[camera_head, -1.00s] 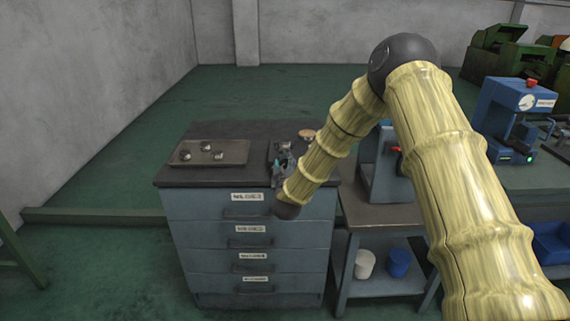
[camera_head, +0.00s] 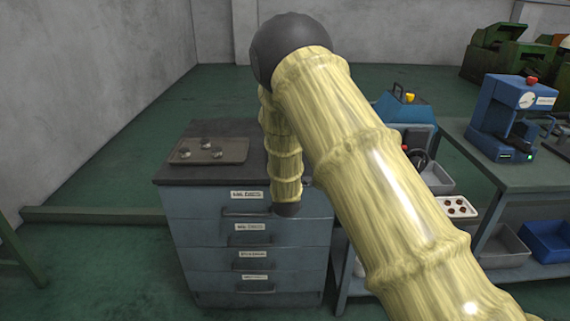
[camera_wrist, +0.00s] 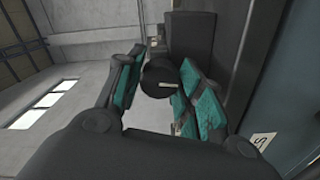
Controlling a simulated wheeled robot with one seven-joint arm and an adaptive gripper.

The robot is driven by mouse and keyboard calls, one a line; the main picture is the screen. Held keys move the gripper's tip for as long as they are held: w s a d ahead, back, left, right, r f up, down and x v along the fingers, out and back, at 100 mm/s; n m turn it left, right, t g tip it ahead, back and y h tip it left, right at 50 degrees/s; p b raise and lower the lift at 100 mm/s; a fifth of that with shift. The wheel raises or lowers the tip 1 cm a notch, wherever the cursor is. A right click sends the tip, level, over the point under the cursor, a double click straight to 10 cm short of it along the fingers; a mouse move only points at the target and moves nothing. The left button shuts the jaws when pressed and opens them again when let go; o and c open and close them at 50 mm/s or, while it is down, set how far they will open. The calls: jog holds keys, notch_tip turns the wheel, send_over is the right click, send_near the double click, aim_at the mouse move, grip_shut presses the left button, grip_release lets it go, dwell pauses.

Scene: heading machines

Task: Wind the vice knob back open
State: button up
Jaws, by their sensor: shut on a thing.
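In the wrist view the vice knob (camera_wrist: 157,82) is a dark round knob with a short pale mark on its face. My gripper (camera_wrist: 161,76) has its two teal-padded fingers on either side of the knob and is shut on it. A dark upright block (camera_wrist: 192,38), seemingly part of the vice, stands right behind the knob. In the head view my arm covers the vice and the gripper on the cabinet top.
The vice's place is on a dark-topped grey drawer cabinet (camera_head: 203,235). A brown tray (camera_head: 180,157) with several small metal parts lies at its left. A blue machine (camera_head: 405,108) and a bench (camera_head: 515,172) with a blue press (camera_head: 508,110) stand to the right.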

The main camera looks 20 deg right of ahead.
jog(key=shift+n, duration=0.5)
jog(key=o, duration=1)
jog(key=shift+s, duration=0.1)
jog(key=v, duration=1.2)
